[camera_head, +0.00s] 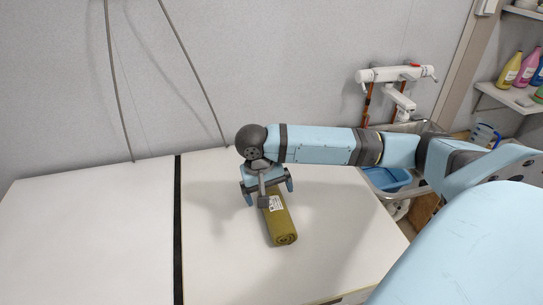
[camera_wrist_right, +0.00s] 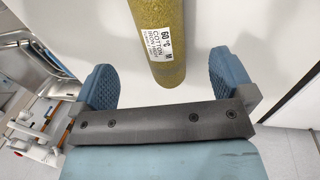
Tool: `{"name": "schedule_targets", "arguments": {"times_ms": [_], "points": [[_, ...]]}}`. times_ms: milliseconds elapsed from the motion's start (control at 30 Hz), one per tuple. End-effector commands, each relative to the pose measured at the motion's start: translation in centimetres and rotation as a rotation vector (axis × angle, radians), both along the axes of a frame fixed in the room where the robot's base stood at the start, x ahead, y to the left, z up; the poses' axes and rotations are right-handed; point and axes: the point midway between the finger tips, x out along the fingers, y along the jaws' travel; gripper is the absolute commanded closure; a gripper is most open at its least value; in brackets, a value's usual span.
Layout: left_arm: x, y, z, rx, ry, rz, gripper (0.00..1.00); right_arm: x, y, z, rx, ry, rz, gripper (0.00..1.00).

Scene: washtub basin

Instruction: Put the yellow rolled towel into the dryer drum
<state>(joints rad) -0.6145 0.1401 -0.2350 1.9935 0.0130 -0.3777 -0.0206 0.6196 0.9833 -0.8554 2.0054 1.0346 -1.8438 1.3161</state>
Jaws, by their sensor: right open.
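The yellow rolled towel (camera_head: 281,222) lies on the white top on the right side of the black strip, its rolled end facing the front. It also shows in the right wrist view (camera_wrist_right: 165,30), with a white label on it. My right gripper (camera_head: 268,193) is over the towel's far end. Its blue fingers (camera_wrist_right: 165,82) are open, one on each side of the towel's line, with clear gaps between them and the towel. My left gripper is not in view. No dryer drum can be made out in these frames.
A black strip (camera_head: 179,230) divides the white top. Behind on the right are a white wall tap (camera_head: 392,75), a sink with a blue basin (camera_head: 388,179) and a shelf with bottles (camera_head: 509,69). The white top (camera_head: 90,235) is clear on the left.

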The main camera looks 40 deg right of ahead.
Motion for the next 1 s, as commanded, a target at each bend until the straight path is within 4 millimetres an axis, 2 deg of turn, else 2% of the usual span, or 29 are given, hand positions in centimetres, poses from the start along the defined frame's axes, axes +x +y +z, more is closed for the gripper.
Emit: {"name": "schedule_targets", "arguments": {"times_ms": [33,200,467,700,800,1000], "points": [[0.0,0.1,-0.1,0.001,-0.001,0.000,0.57,-0.2,-0.2,-1.2,-0.001,0.005,-0.001,0.00],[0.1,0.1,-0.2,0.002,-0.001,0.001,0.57,-0.4,-0.7,-3.9,0.000,0.002,0.000,0.00],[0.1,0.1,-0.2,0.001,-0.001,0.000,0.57,-0.6,-1.0,-5.8,-0.001,0.000,0.000,0.00],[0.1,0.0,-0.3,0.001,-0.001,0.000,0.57,-1.0,-1.6,-9.3,-0.001,0.001,0.001,0.00],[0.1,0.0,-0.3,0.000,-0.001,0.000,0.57,-1.1,-1.7,-10.0,0.000,-0.001,0.001,0.00],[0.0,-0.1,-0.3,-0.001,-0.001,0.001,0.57,-1.1,-1.7,-10.1,0.001,-0.001,0.002,0.00]]}}
